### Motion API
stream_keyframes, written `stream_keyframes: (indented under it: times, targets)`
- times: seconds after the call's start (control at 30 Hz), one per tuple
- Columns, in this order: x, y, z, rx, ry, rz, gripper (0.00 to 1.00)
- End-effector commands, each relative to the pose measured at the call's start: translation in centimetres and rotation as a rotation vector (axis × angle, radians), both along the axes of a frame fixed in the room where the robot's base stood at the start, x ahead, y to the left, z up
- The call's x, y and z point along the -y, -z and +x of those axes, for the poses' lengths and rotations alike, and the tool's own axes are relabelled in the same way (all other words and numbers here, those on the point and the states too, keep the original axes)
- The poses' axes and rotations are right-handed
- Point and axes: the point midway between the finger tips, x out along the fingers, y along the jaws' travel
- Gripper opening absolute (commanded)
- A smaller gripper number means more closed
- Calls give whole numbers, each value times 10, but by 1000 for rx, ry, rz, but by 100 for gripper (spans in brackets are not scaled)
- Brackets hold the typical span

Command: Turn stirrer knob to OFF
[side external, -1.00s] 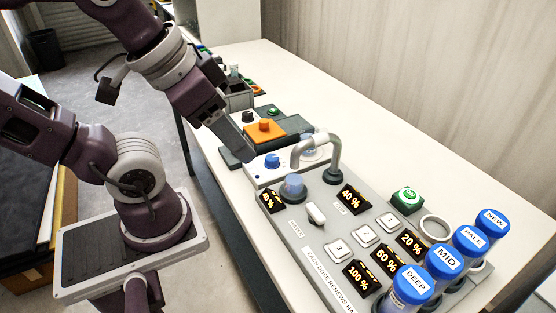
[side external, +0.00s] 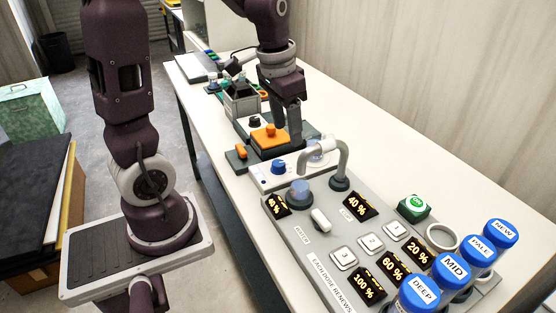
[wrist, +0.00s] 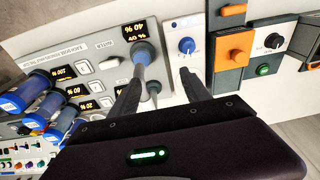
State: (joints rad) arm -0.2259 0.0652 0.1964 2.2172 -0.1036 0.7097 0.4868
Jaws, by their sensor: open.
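A blue knob (side external: 278,167) stands on the white plate (side external: 262,181) of a small unit in the middle of the bench; I take it for the stirrer knob. It also shows in the wrist view (wrist: 187,45), beyond my fingertips, with a thin printed scale too small to read. My gripper (side external: 291,132) points down behind the knob, apart from it. In the wrist view my gripper (wrist: 158,88) is open, with two separate dark fingers. A clear vessel (side external: 318,148) on the same unit is partly hidden by a grey bent pipe.
The grey bent pipe (side external: 341,158) arches close to the knob. An orange block (side external: 269,137) on a dark base and a black knob (side external: 254,123) stand behind it. A grey panel with lit displays (side external: 358,206) and blue-capped bottles (side external: 451,271) fills the front. The bench beside the wall is clear.

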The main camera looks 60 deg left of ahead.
Motion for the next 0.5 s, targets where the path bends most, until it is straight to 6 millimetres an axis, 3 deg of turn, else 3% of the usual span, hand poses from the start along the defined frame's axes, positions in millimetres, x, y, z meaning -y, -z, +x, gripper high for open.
stream_keyframes:
  times: [0.03, 0.1, 0.2, 0.5]
  targets:
    - [-21, 24, 8, -54, -9, 2, 56]
    - [-46, 51, 15, -104, -6, 8, 56]
    - [-68, 75, 18, -148, 2, 16, 56]
    - [-76, 126, 17, -168, 4, 16, 56]
